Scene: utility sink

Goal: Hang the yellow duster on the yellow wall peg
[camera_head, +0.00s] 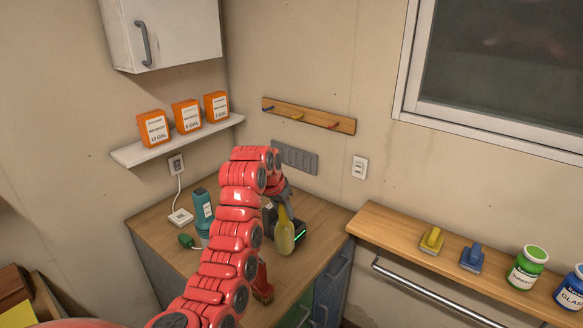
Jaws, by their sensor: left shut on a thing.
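The wooden peg rail (316,119) on the back wall has a blue, a yellow and a red peg. The yellow wall peg (298,116) is the middle one and looks empty. My left gripper (281,200) is above the wooden counter, below the rail, and is shut on the yellow duster (285,234). The duster hangs down, its top hidden by the gripper. My red left arm hides part of the counter. My right gripper is not in view.
A dark device with a green light (300,236) stands behind the duster. A teal bottle-like tool (202,212) stands left of my arm. A shelf with orange boxes (187,115) is at left. The right ledge (385,222) holds brushes and jars. A reddish object (262,291) is partly hidden.

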